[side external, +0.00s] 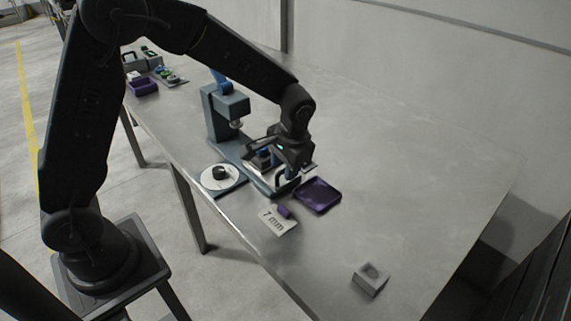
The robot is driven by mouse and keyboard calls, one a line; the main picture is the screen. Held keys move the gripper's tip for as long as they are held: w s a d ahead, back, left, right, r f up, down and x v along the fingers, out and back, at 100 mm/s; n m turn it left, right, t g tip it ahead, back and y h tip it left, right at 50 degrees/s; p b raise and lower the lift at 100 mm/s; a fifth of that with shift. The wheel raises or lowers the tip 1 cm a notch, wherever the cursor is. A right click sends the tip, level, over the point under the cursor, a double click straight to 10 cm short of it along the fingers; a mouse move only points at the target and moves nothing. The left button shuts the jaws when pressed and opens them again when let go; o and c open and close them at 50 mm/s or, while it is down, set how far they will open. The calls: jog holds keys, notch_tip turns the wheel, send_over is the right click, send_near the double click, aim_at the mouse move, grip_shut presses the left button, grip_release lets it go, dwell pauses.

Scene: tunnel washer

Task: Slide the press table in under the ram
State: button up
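The press (222,112) is a blue-grey stand with an upright column and an overhanging head. Its ram (237,124) is a short pale cylinder under the head. The press table, with a dark block on it, is mostly hidden under my gripper (284,172), in front of and to the right of the ram along the press base (228,150). A dark upright handle (287,184) shows just below my gripper, close to the fingers. The fingers are dark and overlap these parts, so I cannot tell whether they are open or shut, or touch the handle.
A purple tray (318,196) lies to the right. A "7 mm" card (278,221) and a grey block (370,279) are nearer. Bins (143,85) stand far left. The right of the table is clear.

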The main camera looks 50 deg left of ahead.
grip_shut()
dwell(0.3)
jog(key=a, duration=1.1)
jog(key=shift+a, duration=0.3)
grip_release()
jog(key=shift+d+r, duration=0.1)
jog(key=shift+r, duration=0.05)
notch_tip(320, 180, up, 13)
jog(key=d, duration=0.2)
jog(key=shift+d+r, duration=0.2)
jog(key=shift+d, duration=0.1)
